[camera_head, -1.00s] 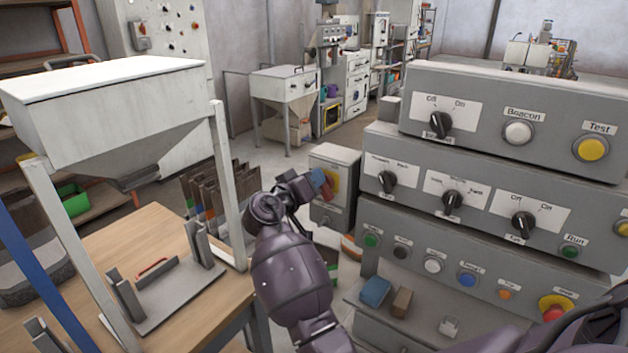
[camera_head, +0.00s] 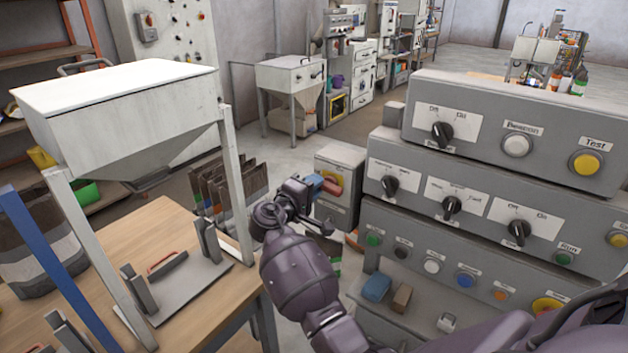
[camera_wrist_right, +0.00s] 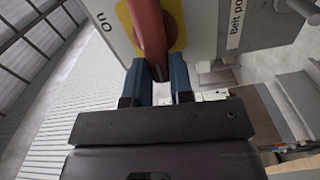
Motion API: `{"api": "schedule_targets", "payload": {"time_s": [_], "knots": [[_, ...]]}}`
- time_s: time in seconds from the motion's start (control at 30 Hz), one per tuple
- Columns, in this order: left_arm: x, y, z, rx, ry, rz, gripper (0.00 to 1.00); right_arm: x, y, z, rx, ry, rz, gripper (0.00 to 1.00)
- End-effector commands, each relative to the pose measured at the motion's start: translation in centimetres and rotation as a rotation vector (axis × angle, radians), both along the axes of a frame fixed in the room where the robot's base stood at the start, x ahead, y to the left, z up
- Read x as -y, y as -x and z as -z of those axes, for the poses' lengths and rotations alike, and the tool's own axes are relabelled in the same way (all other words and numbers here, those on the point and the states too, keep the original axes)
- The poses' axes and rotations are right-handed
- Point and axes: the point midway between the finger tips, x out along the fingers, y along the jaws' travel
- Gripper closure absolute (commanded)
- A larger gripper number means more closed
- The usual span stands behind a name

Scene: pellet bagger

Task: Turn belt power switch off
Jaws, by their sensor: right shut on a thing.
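The belt power switch is a grey box (camera_head: 351,165) with a red handle (camera_head: 332,187) on a yellow plate, left of the big control panels in the head view. In the wrist view the red handle (camera_wrist_right: 147,30) crosses the yellow plate (camera_wrist_right: 174,22), with "On" at left and a partly cut-off "Belt po" label (camera_wrist_right: 236,22) at right. My right gripper (camera_head: 316,184) is at the handle. In the wrist view its blue fingers (camera_wrist_right: 159,82) are shut on the handle's lower end. My left gripper is not in view.
Stacked grey control panels (camera_head: 470,185) with knobs and buttons stand close right of my right arm. A wooden table (camera_head: 185,322) with a metal fixture (camera_head: 185,290) lies at left, under a white hopper (camera_head: 125,105). Folded bags (camera_head: 225,185) stand behind the table.

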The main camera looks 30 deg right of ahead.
Motion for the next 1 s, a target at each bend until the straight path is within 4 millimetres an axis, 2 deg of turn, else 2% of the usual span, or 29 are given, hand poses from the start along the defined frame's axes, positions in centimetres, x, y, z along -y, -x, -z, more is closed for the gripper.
{"api": "schedule_targets", "payload": {"time_s": [0.3,0.8,0.83,0.97,1.0], "knots": [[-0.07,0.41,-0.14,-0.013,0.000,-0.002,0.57,0.03,-0.08,0.06,-0.090,0.042,-0.003,1.00],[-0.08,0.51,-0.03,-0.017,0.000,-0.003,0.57,0.02,-0.09,0.13,-0.105,0.048,-0.003,1.00],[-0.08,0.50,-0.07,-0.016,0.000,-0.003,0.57,0.02,-0.09,0.13,-0.105,0.048,-0.003,0.74],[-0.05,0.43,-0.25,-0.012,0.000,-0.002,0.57,0.02,-0.07,0.17,-0.104,0.046,-0.002,0.54],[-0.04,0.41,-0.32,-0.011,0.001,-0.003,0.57,0.01,-0.07,0.19,-0.104,0.046,-0.002,0.53]]}}
